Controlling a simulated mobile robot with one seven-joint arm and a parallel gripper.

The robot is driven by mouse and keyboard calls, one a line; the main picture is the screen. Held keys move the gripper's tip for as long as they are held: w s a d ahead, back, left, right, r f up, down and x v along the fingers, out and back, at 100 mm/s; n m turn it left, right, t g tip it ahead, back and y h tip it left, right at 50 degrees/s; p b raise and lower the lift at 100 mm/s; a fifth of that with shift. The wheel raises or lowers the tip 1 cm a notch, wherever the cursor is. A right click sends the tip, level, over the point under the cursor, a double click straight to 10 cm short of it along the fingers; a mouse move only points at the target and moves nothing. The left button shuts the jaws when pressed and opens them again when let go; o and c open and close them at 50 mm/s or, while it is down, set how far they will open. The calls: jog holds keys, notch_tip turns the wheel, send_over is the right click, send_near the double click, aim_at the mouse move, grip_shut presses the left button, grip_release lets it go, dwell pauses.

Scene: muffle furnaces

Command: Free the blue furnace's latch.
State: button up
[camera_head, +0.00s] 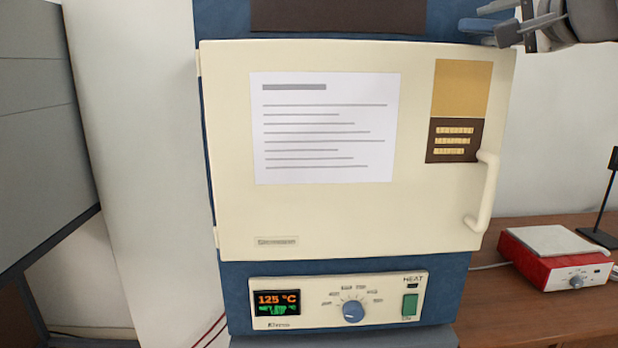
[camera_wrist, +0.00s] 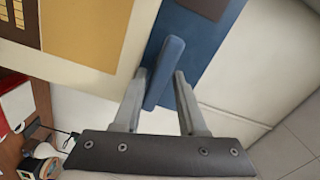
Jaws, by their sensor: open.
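The blue furnace (camera_head: 205,20) stands in the middle of the head view, with its cream door (camera_head: 340,215) shut. Its latch (camera_wrist: 166,60) is a blue bar on the blue body beside the door edge in the wrist view. My gripper (camera_wrist: 161,72) is open, with one finger on each side of the latch bar. I cannot tell whether either finger touches it. In the head view my gripper (camera_head: 512,18) is at the furnace's upper right corner, where a blue piece of the latch (camera_head: 477,25) shows and the rest is hidden.
A white door handle (camera_head: 486,195) is at the door's right edge. The control panel (camera_head: 338,299) below reads 125 °C. A red hotplate (camera_head: 555,262) and a black stand (camera_head: 600,235) are on the wooden bench at right. A grey cabinet (camera_head: 40,140) is at left.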

jog(key=n, duration=0.3)
jog(key=shift+d+n, duration=0.2)
jog(key=shift+n, duration=0.1)
jog(key=n, duration=0.4)
jog(key=shift+a+r, duration=0.2)
jog(key=shift+r, duration=0.15)
jog(key=n, duration=0.3)
jog(key=shift+a+r, duration=0.15)
jog(key=shift+a, duration=0.05)
jog(key=n, duration=0.1)
jog(key=n+p, duration=0.1)
jog(key=n, duration=0.2)
jog(key=shift+a, duration=0.25)
jog(key=s, duration=1.7)
jog(key=w+a+f+g+y+p, duration=0.2)
jog(key=w+a+f+g+p, duration=0.25)
jog(key=a+f+p, duration=0.45)
jog(key=s+a+f+g+p, duration=0.2)
jog(key=f+g+p, duration=0.1)
jog(key=f, duration=0.2)
jog(key=s+a+f+g+h+p, duration=0.1)
jog(key=s+a+f+g+p, duration=0.2)
jog(key=f, duration=0.3)
jog(key=shift+a+f+p, duration=0.2)
jog(key=shift+a+p, duration=0.05)
jog(key=shift+p, duration=0.05)
